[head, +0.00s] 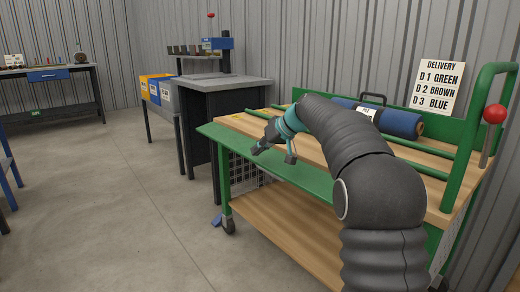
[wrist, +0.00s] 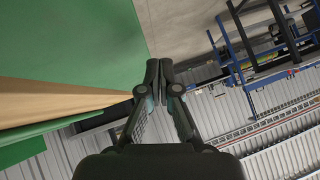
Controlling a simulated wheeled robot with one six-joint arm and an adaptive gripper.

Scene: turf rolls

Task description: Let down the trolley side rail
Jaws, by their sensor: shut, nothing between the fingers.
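The trolley (head: 447,205) is a green frame with a wooden deck. A green side panel (head: 262,163) runs along its near long side. It lies slanted outward, its outer edge just below the deck edge. I take it to be the side rail; whether it is fully down I cannot tell. In the wrist view a broad green surface (wrist: 80,40) and a wooden strip fill the left. My gripper (head: 257,150) is over the near-left part of the deck edge and panel. In the wrist view its fingertips (wrist: 161,72) meet, with nothing between. My arm hides the middle of the trolley.
Green bars (head: 300,133) cross the deck. A blue roll (head: 402,122) lies at the back near a delivery sign (head: 438,86). A red ball (head: 494,114) tops a lever by the right handle. A dark cabinet (head: 225,92) stands behind left.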

